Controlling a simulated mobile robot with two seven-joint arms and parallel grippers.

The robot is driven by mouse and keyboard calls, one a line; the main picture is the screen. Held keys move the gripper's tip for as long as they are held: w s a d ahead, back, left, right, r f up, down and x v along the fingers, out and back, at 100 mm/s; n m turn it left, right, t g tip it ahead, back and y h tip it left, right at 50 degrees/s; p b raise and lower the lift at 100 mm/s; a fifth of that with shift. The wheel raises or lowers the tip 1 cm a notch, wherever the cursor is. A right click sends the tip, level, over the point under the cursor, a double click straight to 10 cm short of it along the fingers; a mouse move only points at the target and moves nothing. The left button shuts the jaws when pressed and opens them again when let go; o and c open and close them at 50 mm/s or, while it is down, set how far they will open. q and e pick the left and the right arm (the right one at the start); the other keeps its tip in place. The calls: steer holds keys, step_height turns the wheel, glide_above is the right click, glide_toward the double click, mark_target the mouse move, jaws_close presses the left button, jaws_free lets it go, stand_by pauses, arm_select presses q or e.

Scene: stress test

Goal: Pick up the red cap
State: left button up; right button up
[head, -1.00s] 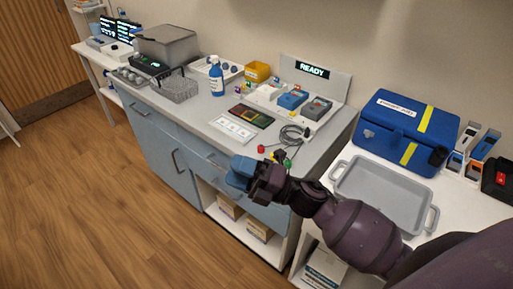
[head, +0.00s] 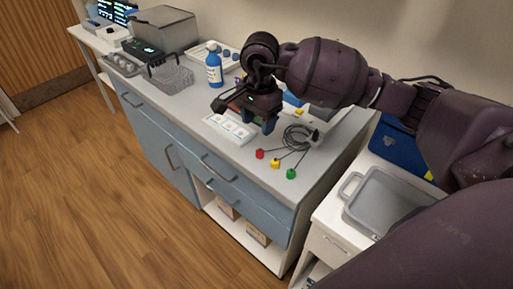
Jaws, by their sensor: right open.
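The red cap (head: 260,154) sits on the grey counter top near its front edge, at the end of a dark cable. A yellow cap (head: 275,163) and a green cap (head: 291,174) on cables of the same bundle lie to its right. My right gripper (head: 258,119) is open and empty, pointing down above the counter, behind the red cap and apart from it. It partly hides the dark panel and the white card behind it. My left gripper is not in view.
The coiled grey cable (head: 299,136) lies behind the caps. A grey tray (head: 385,205) and a blue case (head: 394,150) are at right, partly hidden by my arm.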

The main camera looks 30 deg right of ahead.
glide_above(260, 150)
steer(key=f, duration=0.4)
steer(key=shift+s+a+f, duration=0.1)
steer(key=shift+a+f, duration=0.1)
steer(key=shift+f, duration=0.1)
steer(key=shift+d+f+b, duration=0.2)
steer(key=shift+f+b, duration=0.2)
steer(key=shift+f, duration=2.55)
steer(key=shift+c, duration=0.5)
steer(key=c, duration=0.8)
